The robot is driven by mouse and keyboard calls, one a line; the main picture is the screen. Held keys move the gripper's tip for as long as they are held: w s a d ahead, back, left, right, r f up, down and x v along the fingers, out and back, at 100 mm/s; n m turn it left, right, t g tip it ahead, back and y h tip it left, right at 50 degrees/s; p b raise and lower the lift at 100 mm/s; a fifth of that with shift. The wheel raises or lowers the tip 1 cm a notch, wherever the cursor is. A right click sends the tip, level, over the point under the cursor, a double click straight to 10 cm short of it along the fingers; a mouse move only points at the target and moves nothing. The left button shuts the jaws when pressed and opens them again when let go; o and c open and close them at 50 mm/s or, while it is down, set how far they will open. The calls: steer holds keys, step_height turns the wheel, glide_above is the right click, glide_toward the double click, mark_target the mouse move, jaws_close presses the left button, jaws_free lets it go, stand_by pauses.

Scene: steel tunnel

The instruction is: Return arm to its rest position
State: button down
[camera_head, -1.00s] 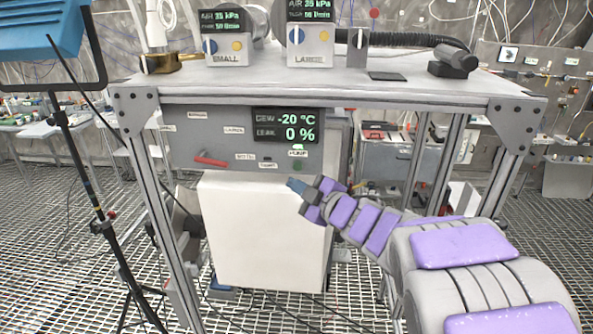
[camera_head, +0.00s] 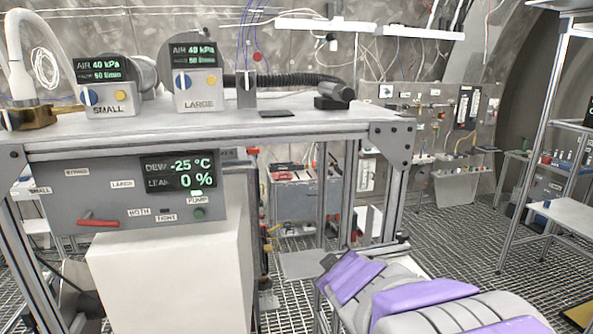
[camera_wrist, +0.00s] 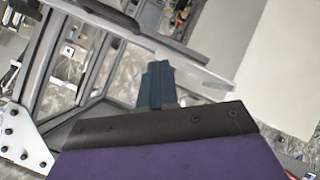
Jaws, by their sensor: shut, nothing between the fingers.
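My gripper (camera_wrist: 157,85) shows in the wrist view as dark blue fingers closed together, with nothing between them. In the head view the fingertips are out of sight. My grey arm with purple pads reaches in from the lower right there, folded low in front of the bench. The wrist view also shows part of a metal frame and a white panel (camera_wrist: 288,60) beyond the fingers, with a gap that I cannot measure.
A metal-framed bench (camera_head: 300,125) carries the SMALL unit (camera_head: 108,88) and the LARGE unit (camera_head: 195,78). Below hangs a control panel (camera_head: 120,183) with a red lever (camera_head: 98,222), above a white box (camera_head: 165,275). A shelf rack (camera_head: 530,170) stands right. Grated floor (camera_head: 460,210) lies between.

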steer(key=s+d+f+m+g+h+b, duration=0.1)
steer(key=s+d+f+m+g+h, duration=0.15)
steer(key=s+d+f, duration=0.45)
steer(key=s+d+f+m+g+h+b, duration=0.1)
steer(key=s+d+f+m+g+b, duration=0.2)
steer(key=s, duration=0.9)
steer(key=s+a+f+m+g+y, duration=0.1)
steer(key=s+g, duration=0.3)
steer(key=s, duration=0.6)
steer(key=s+a+f+m+g+y, duration=0.1)
steer(key=s+a+f+m+g, duration=0.1)
steer(key=s, duration=0.8)
step_height(320, 180, down, 2)
steer(key=shift+a+f+g+y, duration=0.15)
steer(key=shift+a+g+y, duration=0.2)
steer(key=shift+a+g, duration=0.45)
steer(key=shift+w+d, duration=0.1)
steer(key=shift+d, duration=0.15)
steer(key=shift+a, duration=0.1)
